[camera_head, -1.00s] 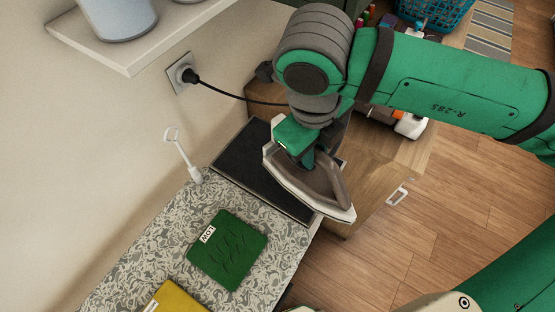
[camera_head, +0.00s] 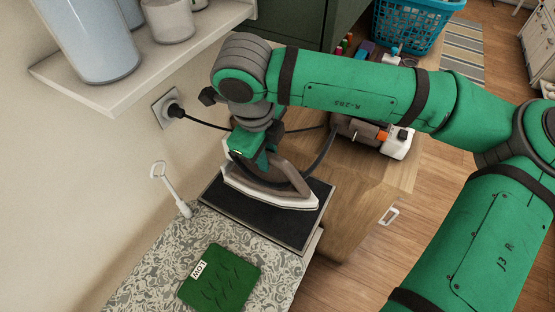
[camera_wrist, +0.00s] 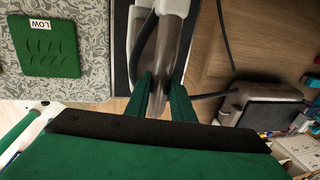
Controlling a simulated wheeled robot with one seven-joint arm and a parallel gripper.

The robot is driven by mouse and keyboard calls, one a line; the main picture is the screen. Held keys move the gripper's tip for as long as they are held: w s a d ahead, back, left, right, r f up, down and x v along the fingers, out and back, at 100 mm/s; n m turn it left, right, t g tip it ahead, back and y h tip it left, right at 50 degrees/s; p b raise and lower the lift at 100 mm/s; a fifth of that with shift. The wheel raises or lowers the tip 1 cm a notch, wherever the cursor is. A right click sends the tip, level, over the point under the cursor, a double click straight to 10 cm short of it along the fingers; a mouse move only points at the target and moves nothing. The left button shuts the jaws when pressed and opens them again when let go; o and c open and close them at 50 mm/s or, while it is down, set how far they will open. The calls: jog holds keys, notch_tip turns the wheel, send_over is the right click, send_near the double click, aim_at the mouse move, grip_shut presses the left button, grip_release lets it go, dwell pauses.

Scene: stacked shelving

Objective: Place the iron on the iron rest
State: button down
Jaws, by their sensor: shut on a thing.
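The iron (camera_head: 272,186), white with a brown-grey handle, is in my gripper (camera_head: 262,160) over a dark flat rectangular pad (camera_head: 285,227), which looks like the iron rest. The iron's sole faces down and its tip points right. I cannot tell whether the sole touches the pad. In the wrist view the green fingers (camera_wrist: 163,95) are closed on the iron's brown handle (camera_wrist: 170,50), and part of the dark pad (camera_wrist: 119,45) shows beside it. The iron's far side is hidden by the gripper.
A green pad marked LOW (camera_head: 222,280) lies on the patterned board (camera_head: 150,270). A white stand (camera_head: 172,188) rises at the pad's left corner. A shelf (camera_head: 130,80) with containers overhangs at upper left. A black cord (camera_head: 205,124) runs from the wall socket. A wooden cabinet (camera_head: 365,195) stands right.

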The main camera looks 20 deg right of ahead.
jog(key=shift+w+a+f, duration=0.15)
jog(key=shift+w+f, duration=1.6)
jog(key=shift+f, duration=1.9)
jog(key=shift+w+f, duration=0.1)
jog(key=c, duration=1.5)
grip_release()
jog(key=shift+c, duration=0.2)
jog(key=r, duration=0.4)
jog(key=s+a+r, duration=0.1)
jog(key=r, duration=0.7)
jog(key=shift+s+a, duration=0.3)
jog(key=shift+a, duration=0.05)
